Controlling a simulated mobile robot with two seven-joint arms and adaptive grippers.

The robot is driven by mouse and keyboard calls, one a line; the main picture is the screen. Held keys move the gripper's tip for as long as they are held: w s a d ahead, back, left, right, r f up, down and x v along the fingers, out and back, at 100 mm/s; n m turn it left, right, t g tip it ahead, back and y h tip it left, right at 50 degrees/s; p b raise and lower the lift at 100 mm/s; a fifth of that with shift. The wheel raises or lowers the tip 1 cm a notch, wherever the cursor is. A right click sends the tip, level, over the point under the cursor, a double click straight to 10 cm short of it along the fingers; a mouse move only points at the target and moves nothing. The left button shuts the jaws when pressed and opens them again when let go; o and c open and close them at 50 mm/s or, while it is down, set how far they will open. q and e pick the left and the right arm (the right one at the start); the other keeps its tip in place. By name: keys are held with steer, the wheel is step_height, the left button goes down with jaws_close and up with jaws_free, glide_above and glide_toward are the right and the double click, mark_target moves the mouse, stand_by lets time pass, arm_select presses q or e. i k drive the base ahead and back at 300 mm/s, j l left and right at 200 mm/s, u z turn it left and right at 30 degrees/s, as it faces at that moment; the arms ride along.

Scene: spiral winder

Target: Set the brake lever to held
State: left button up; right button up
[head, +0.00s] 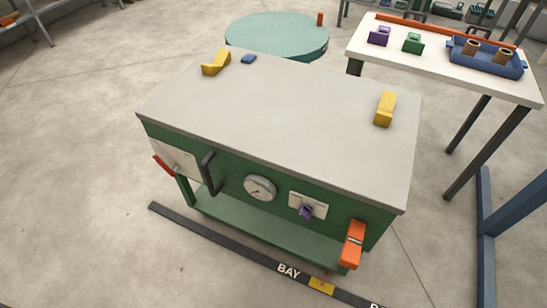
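The green bench with a grey top (270,120) stands in front of me in the head view. No label marks a brake lever. A purple lever or knob (306,212) sits on a white plate (301,202) on the front face. An orange part (352,245) is at the front right corner. A red handle (163,165) sticks out at the left beside a white panel (177,160). I cannot tell which of these is the brake lever or its setting. Neither of my grippers is in view.
A round dial (260,188) and a dark handle (208,173) are on the front. Yellow blocks (216,63) (385,108) sit on top. A green round table (277,37) and a white table (435,65) with a blue tray (486,60) stand behind.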

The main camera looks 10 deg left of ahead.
mark_target(158, 160)
steer(key=u, duration=1.2)
